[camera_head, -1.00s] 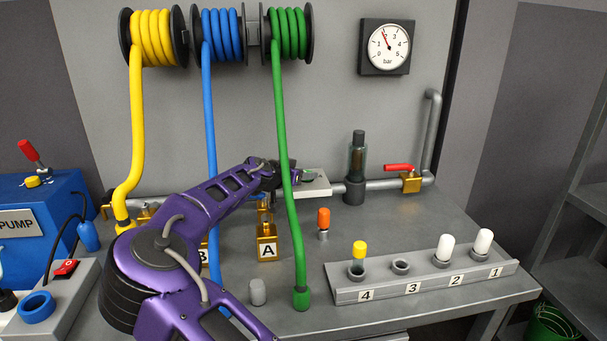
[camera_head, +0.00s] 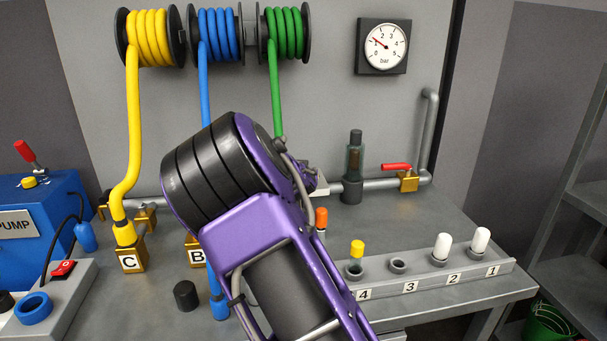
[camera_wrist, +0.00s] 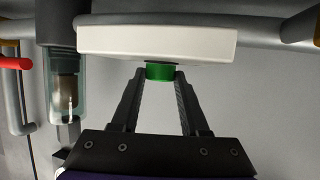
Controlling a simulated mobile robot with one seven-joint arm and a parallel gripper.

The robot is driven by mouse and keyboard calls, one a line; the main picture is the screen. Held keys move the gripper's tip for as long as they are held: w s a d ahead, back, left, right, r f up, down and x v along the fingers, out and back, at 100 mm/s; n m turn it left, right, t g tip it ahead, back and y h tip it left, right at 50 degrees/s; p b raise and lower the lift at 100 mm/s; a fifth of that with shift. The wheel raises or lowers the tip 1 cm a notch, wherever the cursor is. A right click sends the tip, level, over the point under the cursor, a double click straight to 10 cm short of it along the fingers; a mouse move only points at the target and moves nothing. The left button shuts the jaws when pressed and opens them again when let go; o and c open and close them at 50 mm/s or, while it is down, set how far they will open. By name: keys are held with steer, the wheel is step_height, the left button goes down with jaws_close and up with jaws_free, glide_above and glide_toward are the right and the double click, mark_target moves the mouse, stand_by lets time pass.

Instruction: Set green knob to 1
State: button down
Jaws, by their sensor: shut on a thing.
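The green knob (camera_wrist: 160,71) sticks out of the white box (camera_wrist: 157,43) in the wrist view. My gripper (camera_wrist: 161,75) has a fingertip on each side of it and is shut on it. No markings on the knob can be read. In the head view only the white box's right end (camera_head: 321,178) shows beside my arm; my arm hides the knob and gripper. The round bar gauge (camera_head: 384,47) on the wall has its needle near 1.
My arm fills the middle of the head view. A clear filter (camera_head: 354,163) and a red-handled valve (camera_head: 398,167) stand right of the box. A numbered rack (camera_head: 460,279) with white and yellow-capped pieces sits at the right front. Hoses hang from reels above.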

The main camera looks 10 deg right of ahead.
stand_by(0.3)
steer(key=shift+c, duration=2)
jaws_free()
steer(key=shift+s, duration=0.1)
steer(key=p+v, duration=0.3)
steer(key=v, duration=1.4)
steer(key=shift+s+p, duration=0.15)
steer(key=shift+p, duration=0.2)
